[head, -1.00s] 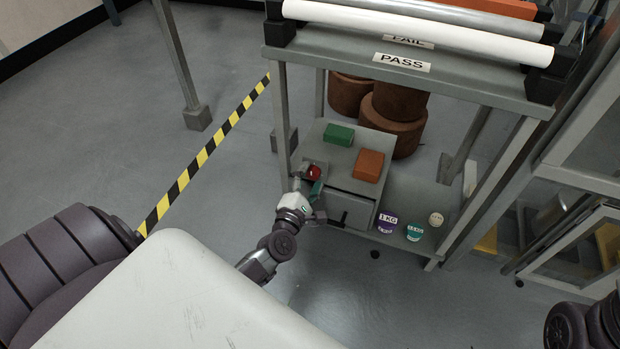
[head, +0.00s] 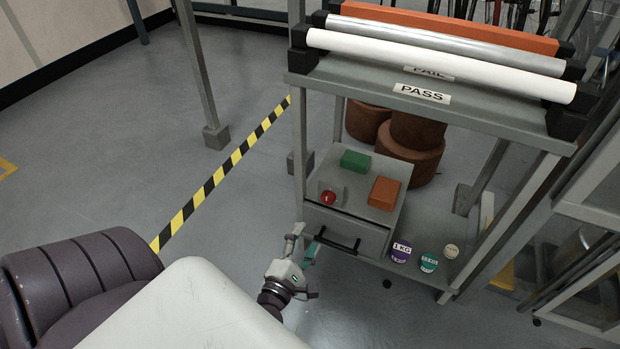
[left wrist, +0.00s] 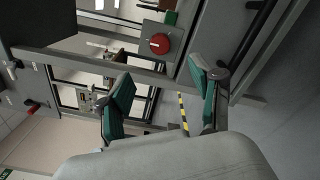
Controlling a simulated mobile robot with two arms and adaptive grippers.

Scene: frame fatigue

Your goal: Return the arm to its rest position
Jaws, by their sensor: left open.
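My left gripper (head: 302,247) is in the lower middle of the head view, in front of the left end of the grey drawer unit (head: 345,232). It is open and empty. In the left wrist view its two green-padded fingers (left wrist: 160,100) stand wide apart with nothing between them. A red button (head: 328,197) on a grey box sits on top of the drawer unit, beyond the gripper and apart from it. The button also shows in the left wrist view (left wrist: 160,44). My right gripper is not in view.
A green block (head: 355,161) and an orange block (head: 384,193) lie on the drawer unit. Purple (head: 401,252), teal (head: 428,262) and pale (head: 451,251) weights stand to its right. A rack with PASS (head: 421,93) and FAIL labels is above. Open floor lies left, past a striped line (head: 222,172).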

